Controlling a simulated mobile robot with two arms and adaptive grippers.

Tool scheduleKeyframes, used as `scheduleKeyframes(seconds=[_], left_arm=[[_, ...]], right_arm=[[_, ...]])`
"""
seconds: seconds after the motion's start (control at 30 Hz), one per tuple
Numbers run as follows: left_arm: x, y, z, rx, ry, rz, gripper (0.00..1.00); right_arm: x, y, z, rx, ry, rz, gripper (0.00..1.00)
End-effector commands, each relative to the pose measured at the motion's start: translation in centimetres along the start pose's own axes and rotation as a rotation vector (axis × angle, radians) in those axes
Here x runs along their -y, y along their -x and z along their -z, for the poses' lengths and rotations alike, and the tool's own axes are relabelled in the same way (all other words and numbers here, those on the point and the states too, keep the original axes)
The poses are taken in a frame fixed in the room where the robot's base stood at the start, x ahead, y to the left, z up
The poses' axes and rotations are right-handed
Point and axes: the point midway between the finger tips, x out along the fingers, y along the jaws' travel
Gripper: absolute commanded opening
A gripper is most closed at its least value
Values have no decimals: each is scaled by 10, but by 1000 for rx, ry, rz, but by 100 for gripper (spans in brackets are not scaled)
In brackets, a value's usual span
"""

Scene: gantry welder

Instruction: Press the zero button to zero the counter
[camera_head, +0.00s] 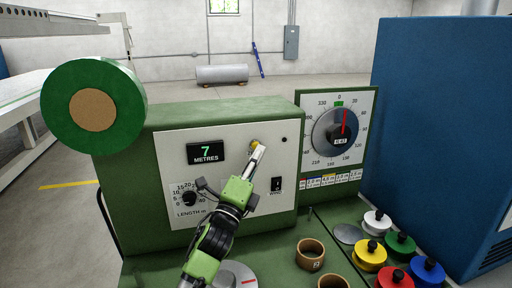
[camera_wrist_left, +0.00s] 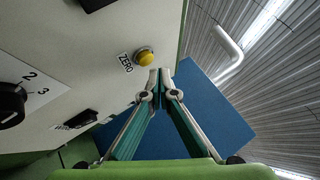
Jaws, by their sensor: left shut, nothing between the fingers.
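The counter (camera_head: 206,153) on the pale front panel of a green machine reads 7 METRES. The yellow zero button (camera_head: 254,143) is to its right, partly covered by my fingertips. In the left wrist view the button (camera_wrist_left: 145,58) stands out from the panel beside the word ZERO. My left gripper (camera_head: 258,152) is shut and empty, its tips pointing up at the button. In the left wrist view the closed fingertips (camera_wrist_left: 160,72) are just right of and below the button; a small gap shows there, but I cannot tell the depth. My right gripper is not in view.
A length knob (camera_head: 190,199) and a black switch (camera_head: 276,184) are on the same panel. A dial with a red pointer (camera_head: 339,132) is at right. A green roll (camera_head: 95,106) stands at left. Several coloured knobbed weights (camera_head: 399,245) and brown rings (camera_head: 310,254) are in front.

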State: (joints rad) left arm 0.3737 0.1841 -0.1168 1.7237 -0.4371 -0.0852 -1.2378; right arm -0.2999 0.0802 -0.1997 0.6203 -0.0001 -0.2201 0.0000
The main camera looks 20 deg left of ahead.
Motion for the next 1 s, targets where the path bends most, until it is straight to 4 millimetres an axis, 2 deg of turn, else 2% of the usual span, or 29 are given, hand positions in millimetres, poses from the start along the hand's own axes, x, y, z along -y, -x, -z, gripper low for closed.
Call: scheduleKeyframes(seconds=[1.0], left_arm=[[-6,-9,-6,0,-1,1,0]], right_arm=[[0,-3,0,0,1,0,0]])
